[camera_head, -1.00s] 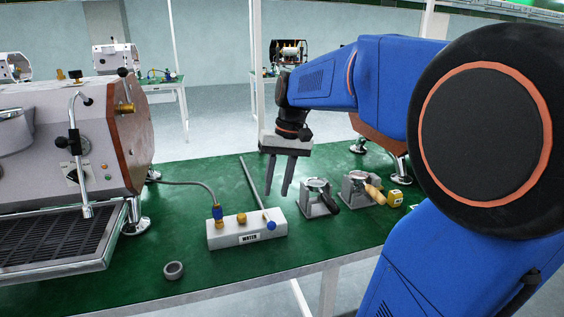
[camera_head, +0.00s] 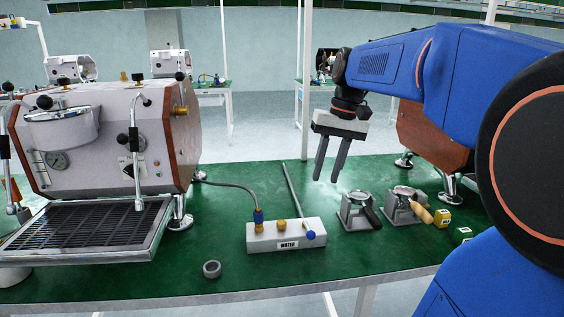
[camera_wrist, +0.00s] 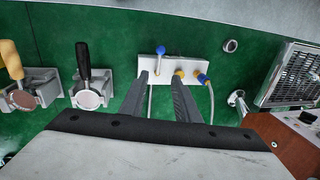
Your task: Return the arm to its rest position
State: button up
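My gripper (camera_head: 327,181) is above the green table, behind and a little right of the water manifold. Its two dark fingers point down, stand apart and hold nothing. In the wrist view my gripper (camera_wrist: 160,98) also shows its fingers apart, with the water manifold (camera_wrist: 172,69) beyond the tips. My blue arm reaches in from the right in the head view. The white manifold, labelled WATER (camera_head: 286,235), has brass fittings, a blue knob and a hose on its left fitting.
The espresso machine (camera_head: 115,130) stands at left with its drip tray (camera_head: 84,226). A small grey ring (camera_head: 212,269) lies near the front edge.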

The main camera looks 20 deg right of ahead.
jog(key=s+a+f+n+t+h, duration=0.1)
jog(key=s+a+f, duration=0.3)
jog(key=s+f, duration=0.4)
jog(key=s+a+f+n+t+h, duration=0.1)
jog(key=s+a+f+n+t, duration=0.1)
jog(key=s+a+f, duration=0.3)
jog(key=s+f+t, duration=0.1)
jog(key=s+f, duration=0.2)
jog(key=s, duration=0.1)
jog(key=shift+f+n, duration=0.3)
jog(key=shift+f, duration=0.1)
jog(key=shift+a, duration=0.1)
dwell(1.2)
